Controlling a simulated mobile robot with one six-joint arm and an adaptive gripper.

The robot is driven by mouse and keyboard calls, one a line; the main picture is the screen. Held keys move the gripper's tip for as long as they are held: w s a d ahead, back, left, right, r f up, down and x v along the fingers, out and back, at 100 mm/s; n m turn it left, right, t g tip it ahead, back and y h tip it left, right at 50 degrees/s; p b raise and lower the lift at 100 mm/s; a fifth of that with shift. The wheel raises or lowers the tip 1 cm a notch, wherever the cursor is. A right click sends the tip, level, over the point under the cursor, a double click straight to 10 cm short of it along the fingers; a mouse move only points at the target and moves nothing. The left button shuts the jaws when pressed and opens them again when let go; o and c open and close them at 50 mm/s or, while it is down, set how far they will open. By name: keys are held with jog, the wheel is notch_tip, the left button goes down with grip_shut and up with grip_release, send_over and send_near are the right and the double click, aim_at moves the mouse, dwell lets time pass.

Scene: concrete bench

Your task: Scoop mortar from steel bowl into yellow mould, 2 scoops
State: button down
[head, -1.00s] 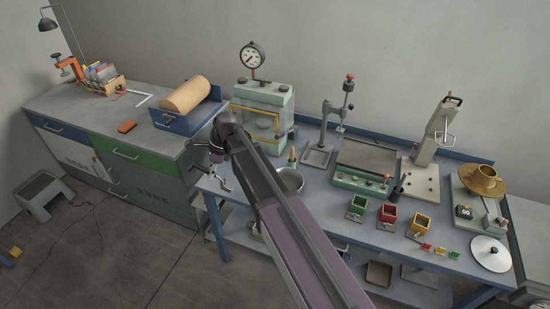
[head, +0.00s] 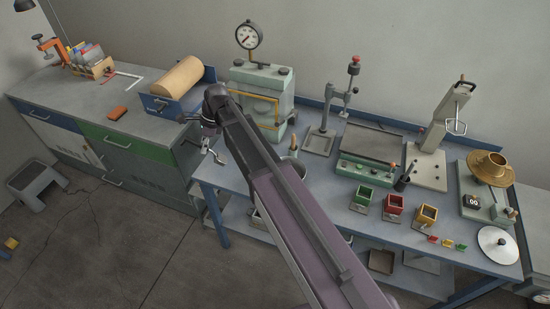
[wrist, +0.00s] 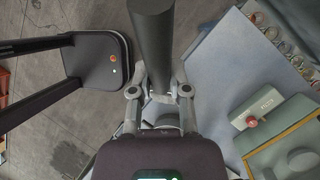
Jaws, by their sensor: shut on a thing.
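The steel bowl (head: 301,166) stands on the blue-grey bench, mostly hidden behind my arm in the head view; its contents cannot be seen. The yellow mould (head: 427,214) is the rightmost of three small open cube moulds near the front of the bench; I cannot tell what is inside. My gripper (head: 207,141) is over the left end of the bench, left of the bowl and far from the mould. It is shut on the scoop (head: 219,157), whose metal end hangs below it. In the wrist view the dark scoop handle (wrist: 153,45) runs up from between the fingers (wrist: 159,97).
Green (head: 361,199) and red (head: 392,207) moulds stand left of the yellow one. A pale green press with a gauge (head: 261,88) stands behind the bowl. A step stool (head: 38,181) is on the floor.

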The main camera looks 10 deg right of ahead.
jog(key=shift+d, duration=0.15)
jog(key=shift+w+d+f+b, duration=0.15)
jog(key=shift+d+f+b, duration=0.15)
jog(key=shift+d+f, duration=0.1)
jog(key=d+f+h+b, duration=0.1)
jog(key=d+f+b, duration=0.5)
jog(key=d, duration=0.5)
jog(key=d+f+h+b, duration=0.1)
jog(key=d+f+b, duration=0.5)
jog(key=d, duration=0.6)
jog(key=shift+f, duration=0.5)
jog(key=shift+w+a+r+h, duration=0.1)
jog(key=shift+h, duration=0.2)
jog(key=shift+a+r+h+p, duration=0.5)
jog(key=shift+a+h+p, duration=0.15)
jog(key=shift+h, duration=0.55)
jog(key=shift+a+r+g+h, duration=0.15)
jog(key=shift+a+h, duration=0.05)
jog(key=shift+h, duration=0.4)
jog(key=shift+a+r+g+h, duration=0.15)
jog(key=shift+h, duration=0.45)
